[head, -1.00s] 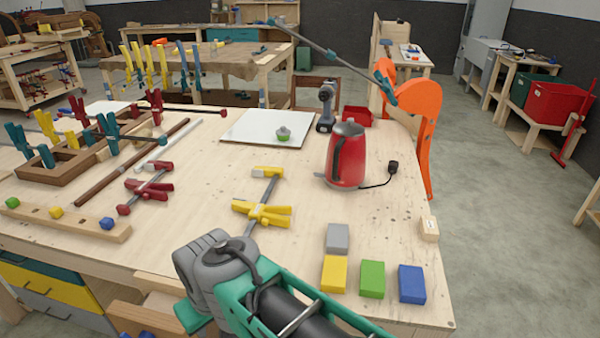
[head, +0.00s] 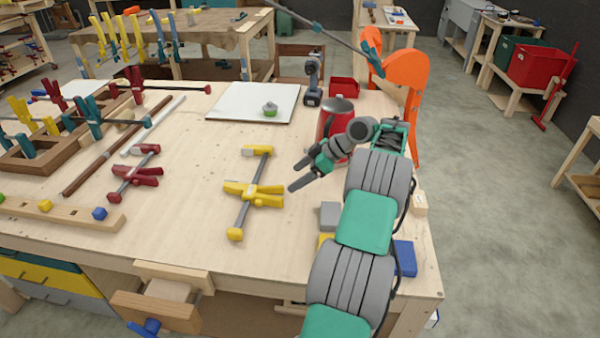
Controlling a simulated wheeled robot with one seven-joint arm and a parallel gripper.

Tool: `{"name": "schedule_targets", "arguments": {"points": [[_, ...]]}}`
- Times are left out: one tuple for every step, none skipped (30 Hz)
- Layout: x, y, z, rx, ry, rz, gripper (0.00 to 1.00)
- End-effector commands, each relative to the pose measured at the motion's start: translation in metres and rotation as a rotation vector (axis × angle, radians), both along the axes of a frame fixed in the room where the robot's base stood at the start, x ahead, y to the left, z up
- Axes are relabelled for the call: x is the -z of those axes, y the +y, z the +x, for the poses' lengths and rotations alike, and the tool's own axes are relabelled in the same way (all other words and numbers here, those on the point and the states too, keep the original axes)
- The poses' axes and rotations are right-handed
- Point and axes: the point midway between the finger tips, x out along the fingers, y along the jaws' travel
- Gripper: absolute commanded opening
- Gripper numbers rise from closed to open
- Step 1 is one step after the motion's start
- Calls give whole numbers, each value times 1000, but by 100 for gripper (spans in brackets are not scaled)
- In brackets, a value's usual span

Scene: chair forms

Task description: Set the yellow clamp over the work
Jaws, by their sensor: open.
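The yellow clamp (head: 254,193) lies flat on the bench top, its grey bar running from a yellow jaw at the back to a yellow end at the front. My gripper (head: 293,176) is open and empty, just right of the clamp and apart from it in the picture. At the left, a brown wooden frame (head: 70,180) has teal, yellow and red clamps standing on it. A wooden strip (head: 70,214) with coloured knobs lies at the front left.
A red clamp (head: 137,174) lies left of the yellow one. Coloured blocks, including a blue one (head: 405,258), sit by my arm. A white board (head: 240,103) lies further back.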

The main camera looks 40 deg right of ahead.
Motion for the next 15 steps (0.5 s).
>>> {"name": "schedule_targets", "arguments": {"points": [[4,-3,-3,-7,-10,-1,80],[7,-4,-3,-9,-13,-2,80],[11,-2,-1,-12,-14,-2,80],[15,0,1,-13,-14,-2,80],[19,2,4,-14,-13,-2,80],[26,5,8,-14,-12,-1,80],[31,8,11,-13,-12,-1,80],[37,11,14,-13,-13,0,80],[44,15,20,-13,-13,0,80],[50,18,24,-13,-12,-1,80],[54,20,27,-12,-13,-2,80],[57,25,33,-13,-12,-1,80],[61,27,36,-13,-11,0,80],[65,30,39,-11,-11,-1,80],[70,33,44,-12,-11,-1,80]]}}
